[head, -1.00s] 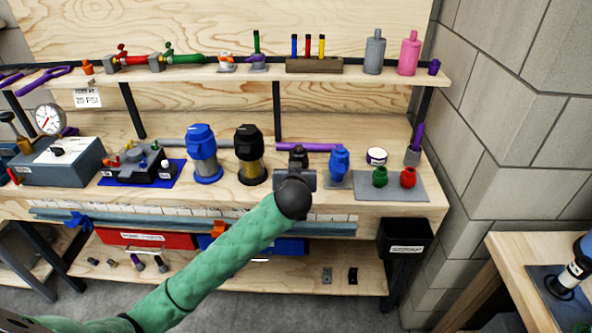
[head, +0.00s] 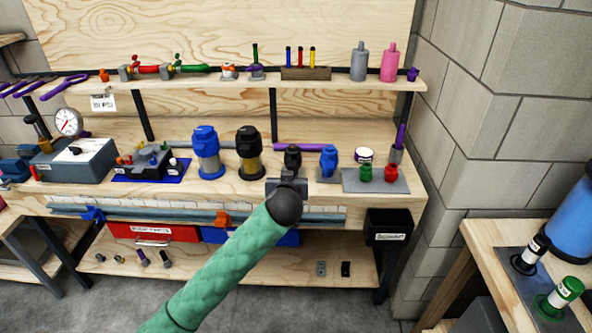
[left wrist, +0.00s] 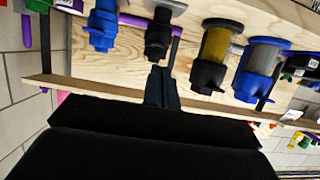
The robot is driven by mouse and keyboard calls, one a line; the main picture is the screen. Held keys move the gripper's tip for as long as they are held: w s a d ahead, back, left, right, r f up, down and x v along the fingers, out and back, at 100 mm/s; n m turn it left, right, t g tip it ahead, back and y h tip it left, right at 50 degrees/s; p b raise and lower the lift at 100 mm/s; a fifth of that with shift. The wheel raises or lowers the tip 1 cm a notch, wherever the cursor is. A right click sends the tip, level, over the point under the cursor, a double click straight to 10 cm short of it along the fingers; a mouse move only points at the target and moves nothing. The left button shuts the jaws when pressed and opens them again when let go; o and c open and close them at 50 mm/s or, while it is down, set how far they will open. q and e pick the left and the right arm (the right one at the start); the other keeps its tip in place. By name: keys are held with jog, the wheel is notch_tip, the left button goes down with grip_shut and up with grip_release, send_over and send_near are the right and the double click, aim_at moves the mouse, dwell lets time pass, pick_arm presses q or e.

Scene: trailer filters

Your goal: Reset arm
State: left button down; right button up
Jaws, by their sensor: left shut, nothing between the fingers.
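My left gripper (head: 287,184) is at the end of the green-sleeved arm, in front of the workbench. In the left wrist view its fingers (left wrist: 161,88) are together and empty. The small black filter (head: 292,160) stands just beyond the fingers, and it also shows in the left wrist view (left wrist: 158,36). Beside it stand a small blue filter (head: 328,161), a large black filter (head: 249,150) and a large blue filter (head: 208,150). Whether the fingers touch the small black filter is hard to tell; a gap seems to show. My right gripper is not in view.
A grey plate (head: 349,182) holds green and red fittings at the bench's right. A gauge box (head: 75,160) stands at the left. A black bin (head: 389,226) hangs at the bench's right end. A second table (head: 480,240) stands at the right, with open floor before the bench.

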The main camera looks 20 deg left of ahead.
pick_arm(q)
jog(key=s+d+f+m+g+h, duration=0.1)
jog(key=s+f+g, duration=0.3)
jog(key=s+f, duration=0.4)
jog(key=s+d+f+m+g+h, duration=0.2)
jog(key=s+f, duration=0.6)
jog(key=s, duration=1.3)
jog(key=s+d+f+m+g+h, duration=0.2)
jog(key=s+d+f+g, duration=0.3)
jog(key=s, duration=1)
notch_tip(320, 180, down, 3)
jog(key=shift+r+g, duration=0.1)
jog(key=shift+g, duration=0.4)
jog(key=shift+d, duration=0.1)
